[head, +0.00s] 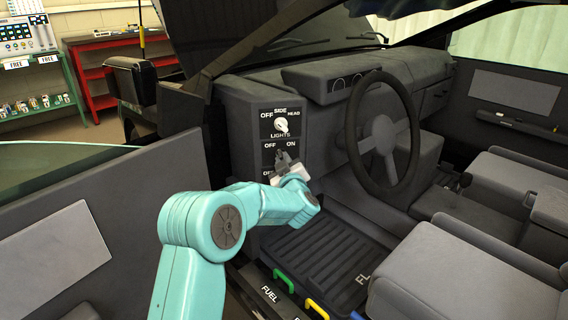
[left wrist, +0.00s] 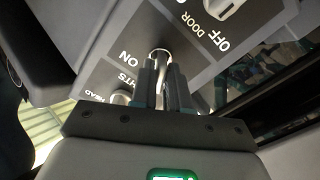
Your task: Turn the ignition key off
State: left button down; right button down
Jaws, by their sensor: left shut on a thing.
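The ignition switch panel (head: 268,156), marked OFF and ON, is on the dark dashboard pillar left of the steering wheel. My left gripper (head: 287,161) is in front of it, its fingers at the switch between the two words. In the left wrist view the fingers (left wrist: 163,85) are shut on the ignition key, whose silvery round end (left wrist: 160,54) shows just beyond the tips, against the panel. Most of the key is hidden between the fingers, so its exact angle is hard to tell. My right gripper is out of view.
The lights knob (head: 281,125) is just above, and a door knob (left wrist: 226,8) is on the other side of the key. The steering wheel (head: 382,134) stands to the right. The open door (head: 100,215) is at left.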

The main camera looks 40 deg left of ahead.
pick_arm(q)
jog(key=shift+r, duration=0.1)
jog(key=c, duration=1.2)
grip_release()
jog(key=shift+d, duration=0.1)
jog(key=p+v, duration=0.2)
jog(key=v, duration=1.4)
jog(key=shift+s, duration=0.15)
